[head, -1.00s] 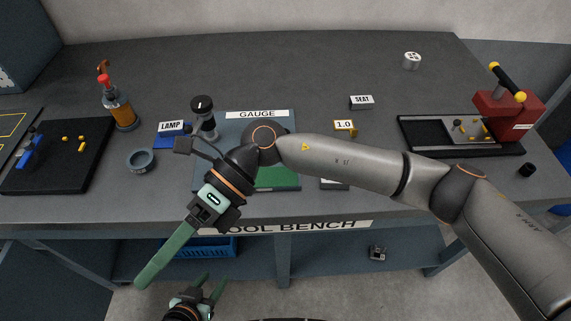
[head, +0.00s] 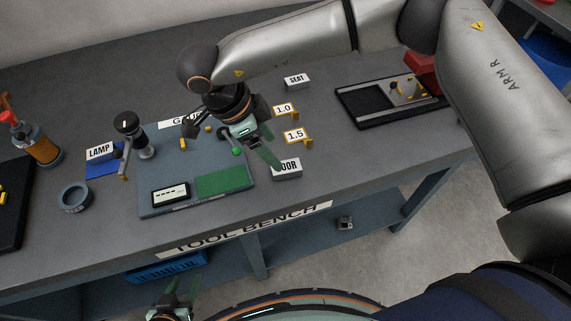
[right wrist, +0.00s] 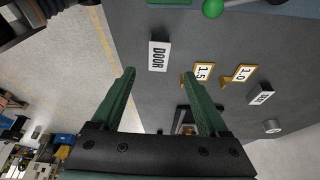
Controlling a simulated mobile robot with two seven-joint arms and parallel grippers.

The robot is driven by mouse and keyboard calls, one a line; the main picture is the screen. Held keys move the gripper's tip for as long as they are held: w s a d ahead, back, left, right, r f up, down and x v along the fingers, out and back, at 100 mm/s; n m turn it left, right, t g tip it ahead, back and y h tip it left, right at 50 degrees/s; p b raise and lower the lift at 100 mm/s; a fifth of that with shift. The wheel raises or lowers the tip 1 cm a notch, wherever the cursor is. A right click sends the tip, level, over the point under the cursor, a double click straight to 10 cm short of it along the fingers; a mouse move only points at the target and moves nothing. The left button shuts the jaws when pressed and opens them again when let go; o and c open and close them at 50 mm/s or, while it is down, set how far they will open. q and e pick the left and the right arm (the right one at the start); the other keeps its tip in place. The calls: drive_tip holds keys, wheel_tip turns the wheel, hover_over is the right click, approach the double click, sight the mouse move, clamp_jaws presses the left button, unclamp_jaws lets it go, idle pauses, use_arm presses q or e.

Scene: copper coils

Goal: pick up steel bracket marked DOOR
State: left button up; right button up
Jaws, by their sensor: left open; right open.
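The steel bracket marked DOOR (head: 288,170) sits near the front edge of the bench, right of the gauge board. In the head view my right gripper (head: 272,158) partly covers its left side. The right wrist view shows the whole DOOR label (right wrist: 158,56) just beyond the tips of my open right gripper (right wrist: 158,75), roughly between them. The right jaws are empty; contact with the bracket cannot be told. My left gripper (head: 182,286) is open and empty at the bottom of the head view, below the bench front.
Yellow-framed tags 1.5 (head: 295,136) and 1.0 (head: 284,110) and the SEAT bracket (head: 297,81) stand behind DOOR. The gauge board (head: 150,205) lies left. A black tray (head: 352,108) lies right. The bench's front right is clear.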

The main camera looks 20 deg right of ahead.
sight(286, 166)
drive_tip(key=p+x, duration=0.1)
drive_tip(key=x, duration=0.6)
drive_tip(key=shift+s+f, duration=0.1)
drive_tip(key=shift+f, duration=0.15)
drive_tip(key=shift+c, duration=0.4)
clamp_jaws()
